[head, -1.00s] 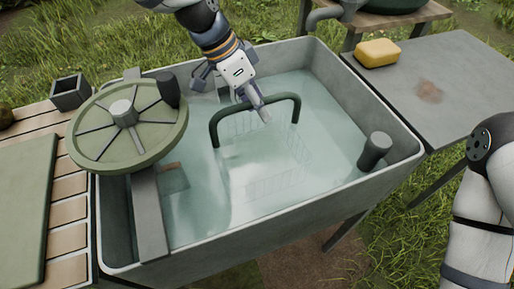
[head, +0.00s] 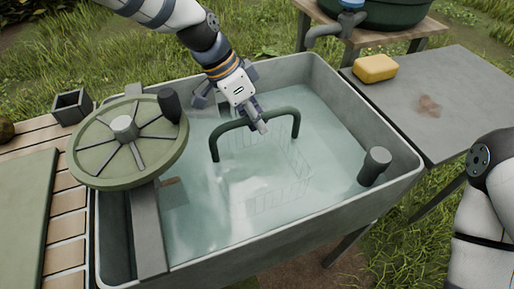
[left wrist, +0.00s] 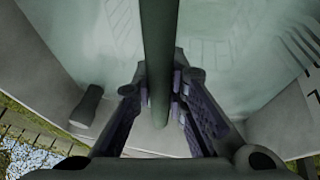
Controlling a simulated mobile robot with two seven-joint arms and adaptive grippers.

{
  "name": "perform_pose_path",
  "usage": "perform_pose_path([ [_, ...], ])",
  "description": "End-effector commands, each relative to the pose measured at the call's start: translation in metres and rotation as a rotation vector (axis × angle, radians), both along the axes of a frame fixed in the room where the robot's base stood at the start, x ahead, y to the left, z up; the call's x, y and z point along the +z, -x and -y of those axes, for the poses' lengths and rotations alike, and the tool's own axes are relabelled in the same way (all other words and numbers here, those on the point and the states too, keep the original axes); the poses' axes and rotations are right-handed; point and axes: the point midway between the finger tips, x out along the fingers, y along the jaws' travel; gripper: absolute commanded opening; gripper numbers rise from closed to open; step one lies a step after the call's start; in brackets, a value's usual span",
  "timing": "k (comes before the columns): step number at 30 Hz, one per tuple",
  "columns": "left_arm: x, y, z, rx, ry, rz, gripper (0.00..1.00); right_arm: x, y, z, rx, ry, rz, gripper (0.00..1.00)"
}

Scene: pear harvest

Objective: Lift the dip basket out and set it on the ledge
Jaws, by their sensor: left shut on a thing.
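The dip basket's dark green arched handle (head: 256,117) rises out of the water. Its wire body (head: 278,195) shows faintly below the surface. My left gripper (head: 259,124) reaches in from the top and is shut on the handle near the middle of its top bar. In the left wrist view the handle (left wrist: 158,45) runs between the two fingers of my left gripper (left wrist: 160,85). The basket stands in the water of the grey tub (head: 268,238). A flat grey surface (head: 450,120), possibly the ledge, adjoins the tub on the right. My right gripper is out of view.
A yellow sponge or soap block (head: 375,68) lies on the grey surface, near a brown stain; the rest there is clear. A green spoked wheel (head: 92,137) and a grey bar (head: 148,225) cover the tub's left side. A grey post (head: 375,165) stands inside at right.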

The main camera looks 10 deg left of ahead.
Motion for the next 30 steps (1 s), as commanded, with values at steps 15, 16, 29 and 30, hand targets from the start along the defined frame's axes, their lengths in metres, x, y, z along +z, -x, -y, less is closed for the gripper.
perform_pose_path([
  [15,0.106,-0.001,0.000,-0.001,0.001,0.011,0.00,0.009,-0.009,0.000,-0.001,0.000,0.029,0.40],
  [16,0.114,-0.002,0.000,0.000,0.001,0.011,0.00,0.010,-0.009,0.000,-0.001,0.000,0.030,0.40],
  [29,0.188,0.000,0.000,0.001,0.001,0.005,0.00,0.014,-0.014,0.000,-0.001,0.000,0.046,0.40],
  [30,0.195,0.000,0.000,0.001,0.001,0.007,0.00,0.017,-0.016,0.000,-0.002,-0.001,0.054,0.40],
])
